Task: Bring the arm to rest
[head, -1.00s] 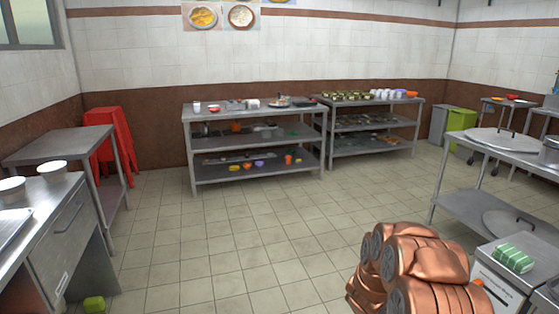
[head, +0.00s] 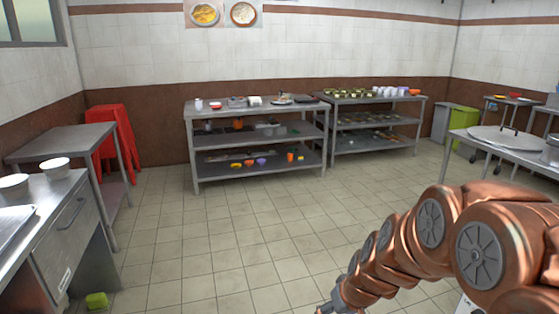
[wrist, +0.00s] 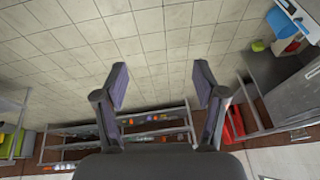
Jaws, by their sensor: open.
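My copper-coloured arm fills the lower right of the head view and slopes down to the left. Its far end runs out of the bottom edge there, so the jaws do not show clearly in that view. In the wrist view my gripper (wrist: 161,84) has its two dark fingers spread wide apart. Nothing is between them, and they touch nothing that I can see.
Tiled floor (head: 235,240) lies open in the middle. A steel shelf unit (head: 258,110) and a second one (head: 375,99) stand at the back wall. A steel table (head: 515,158) is at right.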

